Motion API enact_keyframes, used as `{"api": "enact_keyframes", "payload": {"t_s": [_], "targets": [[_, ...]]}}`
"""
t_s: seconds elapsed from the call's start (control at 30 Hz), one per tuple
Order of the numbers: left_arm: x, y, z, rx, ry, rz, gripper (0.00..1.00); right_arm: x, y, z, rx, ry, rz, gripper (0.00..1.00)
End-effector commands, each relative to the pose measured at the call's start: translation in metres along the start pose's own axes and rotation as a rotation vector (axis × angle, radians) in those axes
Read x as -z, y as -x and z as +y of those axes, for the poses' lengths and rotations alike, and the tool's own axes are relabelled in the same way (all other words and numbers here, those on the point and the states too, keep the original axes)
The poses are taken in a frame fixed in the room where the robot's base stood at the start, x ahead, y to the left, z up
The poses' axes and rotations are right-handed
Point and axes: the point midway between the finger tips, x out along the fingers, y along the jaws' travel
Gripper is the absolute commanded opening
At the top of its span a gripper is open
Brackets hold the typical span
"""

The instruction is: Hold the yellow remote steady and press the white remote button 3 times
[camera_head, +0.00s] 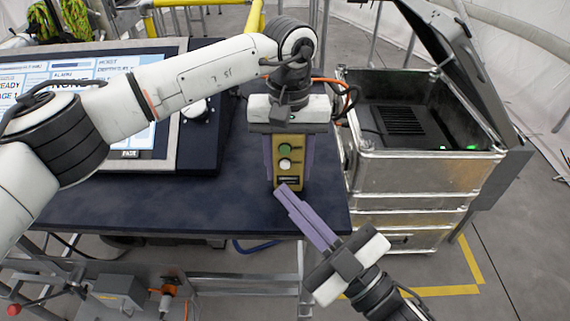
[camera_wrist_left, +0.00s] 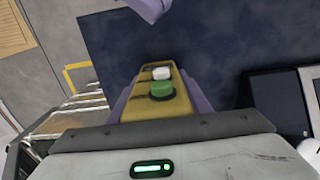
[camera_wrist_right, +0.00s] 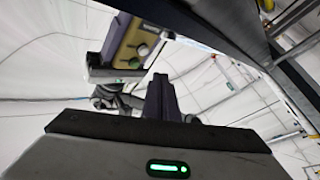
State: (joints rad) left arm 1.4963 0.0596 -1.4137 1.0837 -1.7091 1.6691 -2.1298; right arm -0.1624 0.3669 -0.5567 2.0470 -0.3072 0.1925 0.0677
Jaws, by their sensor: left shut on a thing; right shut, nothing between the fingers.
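In the left wrist view the remote (camera_wrist_left: 176,100) shows the white button (camera_wrist_left: 162,73) beyond a green one (camera_wrist_left: 161,90). My right gripper (camera_head: 281,190) is shut and empty, its fingertips just below the remote in the head view. In the right wrist view its fingers (camera_wrist_right: 160,82) point toward the remote (camera_wrist_right: 128,45), apart from the white button.
A dark table (camera_head: 180,210) carries a large display panel (camera_head: 130,145) at the left. An open metal case (camera_head: 410,185) with its lid raised stands right of the table. The table's front middle is clear.

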Motion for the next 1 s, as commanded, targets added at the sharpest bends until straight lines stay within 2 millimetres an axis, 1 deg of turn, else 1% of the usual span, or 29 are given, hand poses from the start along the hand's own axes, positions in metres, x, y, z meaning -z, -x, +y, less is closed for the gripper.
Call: {"api": "enact_keyframes", "payload": {"t_s": [0.1, 0.27, 0.93, 0.97, 1.0], "targets": [[0.000, 0.001, 0.000, -0.001, 0.000, 0.001, 0.12, 0.006, 0.009, -0.007, 0.001, -0.001, -0.001, 0.00], [0.000, 0.001, 0.000, -0.001, 0.000, 0.001, 0.12, 0.011, 0.015, -0.011, 0.000, 0.000, -0.001, 0.00], [0.000, 0.001, 0.000, -0.001, 0.000, 0.001, 0.12, 0.011, 0.015, -0.011, 0.000, 0.000, 0.000, 0.00], [0.001, 0.002, 0.000, -0.002, 0.000, 0.002, 0.49, 0.011, 0.015, -0.011, 0.000, 0.000, 0.000, 0.00], [0.000, 0.002, 0.000, -0.002, 0.000, 0.002, 0.55, 0.011, 0.015, -0.011, 0.000, 0.000, 0.000, 0.00]]}}
